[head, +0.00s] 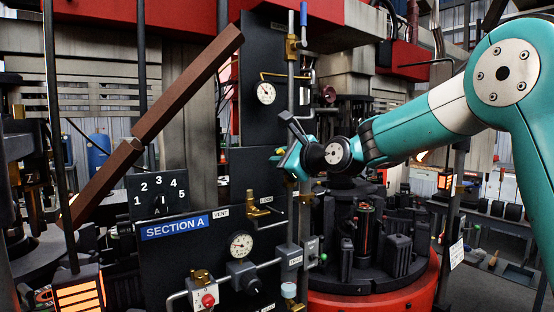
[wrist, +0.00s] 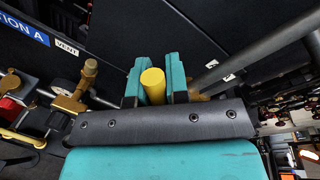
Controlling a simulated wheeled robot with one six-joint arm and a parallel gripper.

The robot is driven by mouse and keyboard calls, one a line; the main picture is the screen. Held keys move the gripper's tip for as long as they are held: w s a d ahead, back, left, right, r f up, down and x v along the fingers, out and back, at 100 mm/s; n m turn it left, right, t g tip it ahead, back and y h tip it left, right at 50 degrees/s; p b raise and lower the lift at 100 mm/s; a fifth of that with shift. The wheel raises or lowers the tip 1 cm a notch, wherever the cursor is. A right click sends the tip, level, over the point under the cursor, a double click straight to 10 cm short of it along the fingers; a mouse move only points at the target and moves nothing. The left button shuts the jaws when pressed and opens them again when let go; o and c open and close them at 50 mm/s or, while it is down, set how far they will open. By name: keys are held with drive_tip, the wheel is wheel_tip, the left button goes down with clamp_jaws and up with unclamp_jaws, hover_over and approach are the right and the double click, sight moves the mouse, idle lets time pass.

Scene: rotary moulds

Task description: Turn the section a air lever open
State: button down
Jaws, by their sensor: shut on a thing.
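A yellow round handle end (wrist: 153,86) stands between the two teal fingers of my gripper (wrist: 156,78) in the wrist view. The fingers are shut on it, one on each side. I see no label on this handle, and its valve body is hidden behind the gripper. In the head view my gripper (head: 286,161) is at the right edge of the dark section A panel (head: 195,270), beside the vertical pipe. The handle is mostly hidden there by the gripper. The blue and white SECTION A sign (head: 174,227) is lower left of it.
A brass valve labelled VENT (head: 258,211) sits below left of the gripper; its brass stem (wrist: 88,72) shows close by in the wrist view. A blue-handled lever (head: 303,14) is on the pipe above. A gauge (head: 241,245) and the round mould machine (head: 370,275) are below.

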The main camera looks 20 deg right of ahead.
drive_tip(key=shift+w+d+r+m+y+p, duration=0.2)
drive_tip(key=shift+d+r+m+p, duration=0.3)
drive_tip(key=shift+m+p, duration=0.4)
drive_tip(key=shift+w+d+r+m+y+p, duration=0.2)
drive_tip(key=shift+d+r+m+p, duration=0.15)
drive_tip(key=shift+d+m+p, duration=0.5)
drive_tip(key=shift+a+m, duration=0.2)
drive_tip(key=shift+m, duration=0.05)
drive_tip(key=c, duration=1.1)
unclamp_jaws()
drive_tip(key=shift+s, duration=0.1)
drive_tip(key=shift+r, duration=0.1)
drive_tip(key=shift+b, duration=0.3)
